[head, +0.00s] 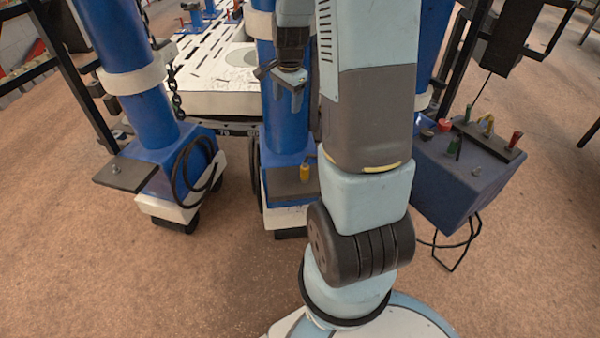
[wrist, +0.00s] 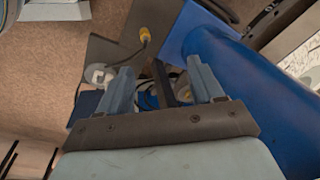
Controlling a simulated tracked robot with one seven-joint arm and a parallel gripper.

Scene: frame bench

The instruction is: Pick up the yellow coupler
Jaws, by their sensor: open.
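The yellow coupler (head: 305,173) is a small piece at the grey plate (head: 284,184) on the front of the middle blue post's base. In the wrist view the yellow coupler (wrist: 144,34) shows at the top centre, with a dark cable running from it, over the grey plate (wrist: 112,51). My gripper (head: 289,88) is open and empty, pointing down beside the blue post, above the coupler. In the wrist view the open fingers of my gripper (wrist: 160,72) lie below the coupler in the picture and are apart from it.
The blue post (head: 283,120) stands close to my gripper. Another post (head: 130,58) with a looped black cable and plate (head: 125,174) is at left. A blue control box (head: 462,175) with coloured levers is at right. A slotted white table (head: 215,70) is behind. The brown floor is clear in front.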

